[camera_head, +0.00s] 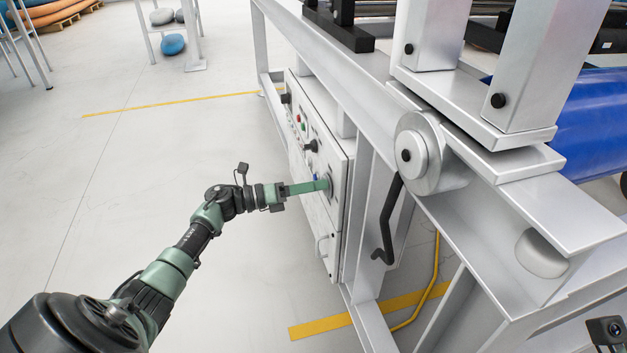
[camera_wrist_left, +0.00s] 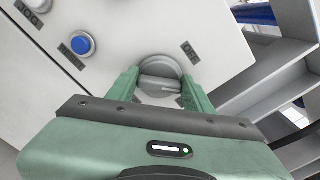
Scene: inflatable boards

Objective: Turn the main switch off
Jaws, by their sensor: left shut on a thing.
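The main switch, a round grey rotary knob (camera_wrist_left: 160,72), is on the white panel of the control box (camera_head: 341,170). In the left wrist view its grip bar lies nearly level across the picture, slightly tilted. My left gripper (camera_head: 325,184) reaches the panel's front, its green fingers on either side of the knob. In the left wrist view my left gripper (camera_wrist_left: 162,92) is shut on the knob. Small labels sit beside the knob, one at its upper right (camera_wrist_left: 190,52); they are hard to read. My right gripper is not in view.
A blue button (camera_wrist_left: 82,44) is beside the switch. Another black knob (camera_head: 311,146) is farther along the panel. A metal frame (camera_head: 365,225) surrounds the box, with a black crank handle (camera_head: 388,225) to the right. A yellow cable (camera_head: 432,285) hangs below.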

